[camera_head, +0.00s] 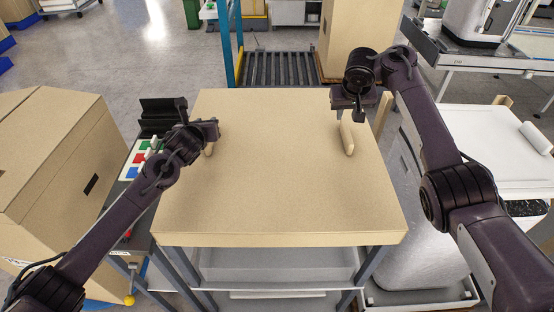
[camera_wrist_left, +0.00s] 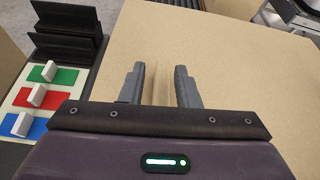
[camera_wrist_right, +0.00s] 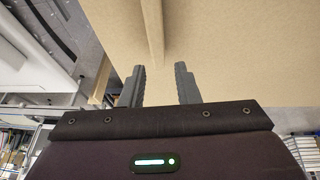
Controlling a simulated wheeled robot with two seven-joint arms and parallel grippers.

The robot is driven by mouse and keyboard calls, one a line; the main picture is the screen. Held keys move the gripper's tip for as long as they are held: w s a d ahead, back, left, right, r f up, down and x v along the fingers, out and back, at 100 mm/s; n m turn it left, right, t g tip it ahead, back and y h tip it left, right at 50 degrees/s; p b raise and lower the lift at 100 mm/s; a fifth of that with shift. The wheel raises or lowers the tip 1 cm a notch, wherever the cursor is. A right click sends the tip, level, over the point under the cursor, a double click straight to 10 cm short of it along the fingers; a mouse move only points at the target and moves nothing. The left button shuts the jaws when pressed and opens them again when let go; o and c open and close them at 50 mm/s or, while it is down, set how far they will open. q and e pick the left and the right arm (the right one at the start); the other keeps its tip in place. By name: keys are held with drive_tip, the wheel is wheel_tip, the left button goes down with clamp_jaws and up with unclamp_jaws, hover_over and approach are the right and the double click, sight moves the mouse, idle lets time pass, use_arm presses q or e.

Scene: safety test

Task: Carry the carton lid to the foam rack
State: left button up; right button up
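A large flat tan board (camera_head: 270,190), which looks like the carton lid, covers the top of a grey-legged stand. It has a pale raised bar (camera_head: 209,149) near its left side and another (camera_head: 347,136) near its right side. My left gripper (camera_wrist_left: 160,85) is open, its fingers on either side of the left bar. My right gripper (camera_wrist_right: 160,80) is open at the near end of the right bar (camera_wrist_right: 153,30); contact is not clear. A black slotted piece (camera_head: 162,114) stands beyond the left gripper; I cannot tell whether it is the foam rack.
A large carton (camera_head: 62,150) stands at the left. A panel with green, red and blue switches (camera_head: 137,163) sits beside the board. A roller conveyor (camera_head: 278,68) and a tall box (camera_head: 355,38) are behind. A white table (camera_head: 490,150) stands at the right.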

use_arm(q)
drive_tip(key=shift+o, duration=0.7)
drive_tip(key=shift+r, duration=0.1)
use_arm(e)
drive_tip(key=shift+o, duration=0.7)
drive_tip(key=shift+r, duration=0.1)
use_arm(q)
drive_tip(key=shift+s, duration=0.15)
drive_tip(key=v, duration=1.1)
drive_tip(key=shift+s+r, duration=0.15)
drive_tip(key=shift+s, duration=0.2)
use_arm(e)
drive_tip(key=v, duration=1.1)
drive_tip(key=shift+s+r, duration=0.15)
drive_tip(key=shift+r, duration=0.25)
use_arm(q)
drive_tip(key=shift+d, duration=0.1)
use_arm(e)
drive_tip(key=shift+a, duration=0.1)
